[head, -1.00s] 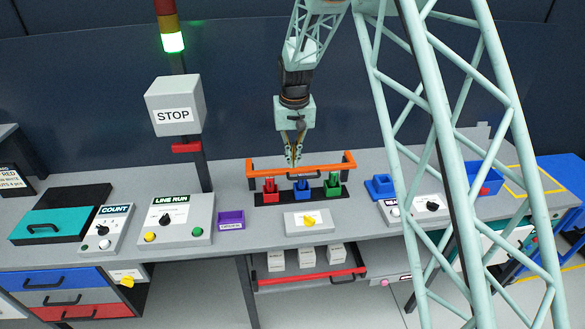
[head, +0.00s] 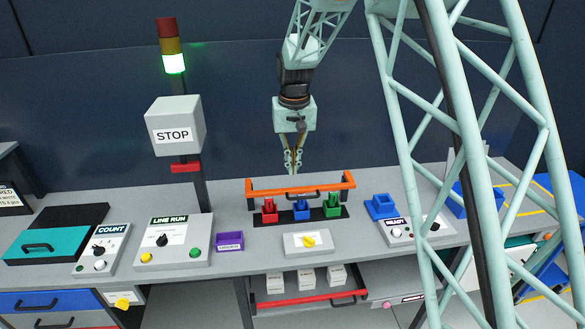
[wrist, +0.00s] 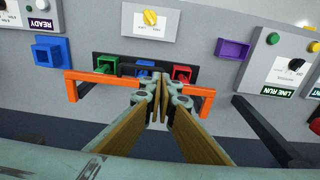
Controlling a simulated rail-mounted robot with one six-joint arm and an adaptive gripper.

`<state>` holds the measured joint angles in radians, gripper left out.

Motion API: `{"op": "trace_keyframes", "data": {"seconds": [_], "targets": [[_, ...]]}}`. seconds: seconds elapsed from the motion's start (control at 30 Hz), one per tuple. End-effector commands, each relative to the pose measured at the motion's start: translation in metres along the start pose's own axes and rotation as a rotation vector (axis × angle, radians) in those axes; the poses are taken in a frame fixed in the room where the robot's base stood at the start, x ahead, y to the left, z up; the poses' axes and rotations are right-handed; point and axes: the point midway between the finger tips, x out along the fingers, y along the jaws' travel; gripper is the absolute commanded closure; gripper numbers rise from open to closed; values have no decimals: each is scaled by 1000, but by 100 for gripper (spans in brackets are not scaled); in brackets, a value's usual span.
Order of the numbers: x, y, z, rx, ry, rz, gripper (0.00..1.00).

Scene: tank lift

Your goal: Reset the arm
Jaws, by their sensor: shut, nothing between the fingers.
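My gripper (head: 293,170) hangs pointing down, just above and behind the orange guard bar (head: 265,193) on the bench. Its fingers are shut with nothing between them. In the wrist view the closed fingertips (wrist: 160,78) show in the middle, with the orange bar (wrist: 205,103) passing on both sides behind them. My gripper appears apart from the bar. Below the bar stands a black rack (head: 262,221) with red (head: 270,211), blue (head: 301,209) and green (head: 332,206) pieces.
A STOP box (head: 176,125) on a post with a lit green lamp (head: 174,64) stands left. The LINE RUN panel (head: 172,240), purple tray (head: 230,242), yellow-knob panel (head: 308,243) and blue holder (head: 381,207) occupy the bench. An open drawer (head: 310,298) holds white boxes.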

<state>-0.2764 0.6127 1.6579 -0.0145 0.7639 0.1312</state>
Motion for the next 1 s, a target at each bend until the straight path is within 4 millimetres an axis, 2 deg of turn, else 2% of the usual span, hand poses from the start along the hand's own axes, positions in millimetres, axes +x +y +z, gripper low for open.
{"op": "trace_keyframes", "data": {"seconds": [0.2, 0.37, 0.57, 1.0], "targets": [[0, 0, 0, 0, 1, 0, 100], [-8, 4, 5, 3, 5, 0, 100], [-29, 15, 20, 9, 16, 0, 100], [-85, 46, 74, 28, 43, 0, 100]]}}
